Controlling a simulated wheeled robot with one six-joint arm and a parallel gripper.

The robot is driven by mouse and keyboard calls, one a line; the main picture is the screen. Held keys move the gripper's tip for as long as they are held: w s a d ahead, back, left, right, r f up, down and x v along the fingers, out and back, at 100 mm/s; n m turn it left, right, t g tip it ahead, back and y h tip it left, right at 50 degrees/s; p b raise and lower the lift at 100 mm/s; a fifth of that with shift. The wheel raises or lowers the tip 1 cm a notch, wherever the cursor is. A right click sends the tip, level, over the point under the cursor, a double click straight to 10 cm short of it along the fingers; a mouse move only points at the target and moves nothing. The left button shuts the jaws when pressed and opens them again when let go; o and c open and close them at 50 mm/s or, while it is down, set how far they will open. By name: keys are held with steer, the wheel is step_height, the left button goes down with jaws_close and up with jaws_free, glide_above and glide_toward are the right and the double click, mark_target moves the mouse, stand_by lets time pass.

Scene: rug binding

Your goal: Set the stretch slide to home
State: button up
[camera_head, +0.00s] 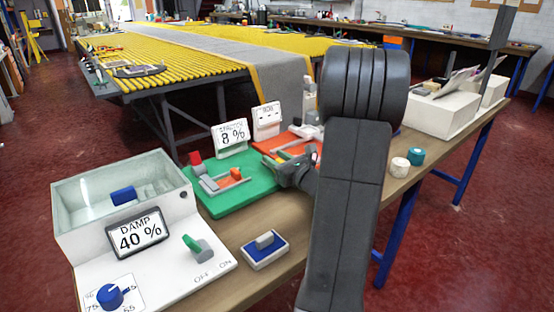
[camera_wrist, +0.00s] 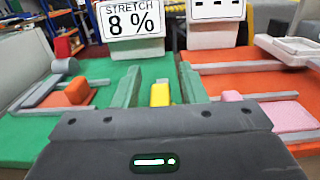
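The green board (camera_head: 243,188) carries a white sign reading STRETCH 8 % (camera_head: 233,133); the sign also shows in the wrist view (camera_wrist: 130,22). An orange block (camera_head: 235,174) sits between grey rails on this board; it shows at the left of the wrist view (camera_wrist: 76,92). My gripper (camera_head: 283,165) is low over the board's right part, right of the orange block. In the wrist view its two fingers (camera_wrist: 160,80) stand apart. A small yellow block (camera_wrist: 160,94) shows between them, with gaps at both sides. I cannot tell which block is the stretch slide.
An orange-red board (camera_head: 272,142) with its own sign adjoins on the right; a pink block (camera_wrist: 287,116) lies on it. A white box with a DAMP 40 % display (camera_head: 138,234) and a blue switch (camera_head: 264,249) stand in front. White and teal reels (camera_head: 416,156) stand right of my arm.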

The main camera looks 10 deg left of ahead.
jaws_close()
steer(key=s+a+b, duration=0.1)
steer(key=s, duration=0.1)
steer(key=s+a+b, duration=0.1)
steer(key=s+a, duration=0.1)
steer(key=shift+s+a+f, duration=0.1)
steer(key=shift+s+a, duration=0.3)
steer(key=shift+s, duration=0.1)
jaws_free()
steer(key=shift+s+a, duration=0.15)
